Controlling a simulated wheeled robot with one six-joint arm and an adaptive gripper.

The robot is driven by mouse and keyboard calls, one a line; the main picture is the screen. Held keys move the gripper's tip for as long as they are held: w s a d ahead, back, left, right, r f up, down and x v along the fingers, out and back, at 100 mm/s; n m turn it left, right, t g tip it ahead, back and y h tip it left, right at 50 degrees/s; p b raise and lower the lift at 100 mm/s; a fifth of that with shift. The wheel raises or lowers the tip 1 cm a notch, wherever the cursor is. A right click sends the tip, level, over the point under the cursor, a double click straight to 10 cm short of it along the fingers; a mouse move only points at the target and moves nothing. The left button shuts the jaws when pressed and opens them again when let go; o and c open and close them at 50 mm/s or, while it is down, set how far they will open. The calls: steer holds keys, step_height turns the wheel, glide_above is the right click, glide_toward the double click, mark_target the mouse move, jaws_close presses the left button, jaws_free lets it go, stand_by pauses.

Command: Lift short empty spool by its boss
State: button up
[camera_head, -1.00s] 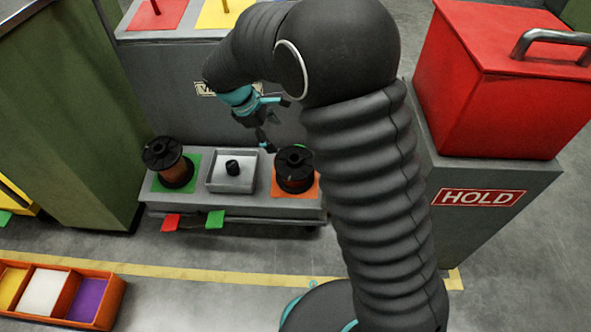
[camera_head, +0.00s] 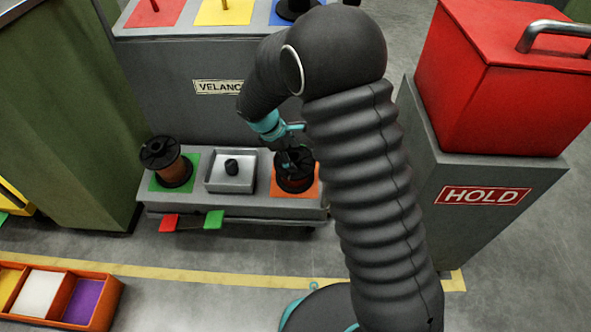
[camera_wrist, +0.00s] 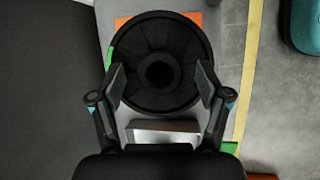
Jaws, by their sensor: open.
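The short spool (camera_head: 294,184) has a black flange and a dark reddish core. It stands on the orange square at the right end of the low bench. In the wrist view its round black flange (camera_wrist: 160,35) with a dark central boss (camera_wrist: 160,73) fills the upper middle. My gripper (camera_head: 289,158) is over this spool, pointing down. In the wrist view my gripper's (camera_wrist: 161,84) two fingers are spread wide on either side of the boss, with nothing between them that they touch. Their exact height above the flange cannot be told.
A square tray (camera_head: 232,187) with a black knob is mid-bench. A taller copper-coloured spool (camera_head: 172,168) stands on the green square (camera_head: 157,186). Red and green tabs (camera_head: 214,220) jut from the front. A grey cabinet with a HOLD sign (camera_head: 483,195) and red box (camera_head: 500,90) stands right.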

steer(key=shift+f, duration=0.15)
steer(key=shift+c, duration=0.2)
jaws_close()
steer(key=shift+w, duration=0.1)
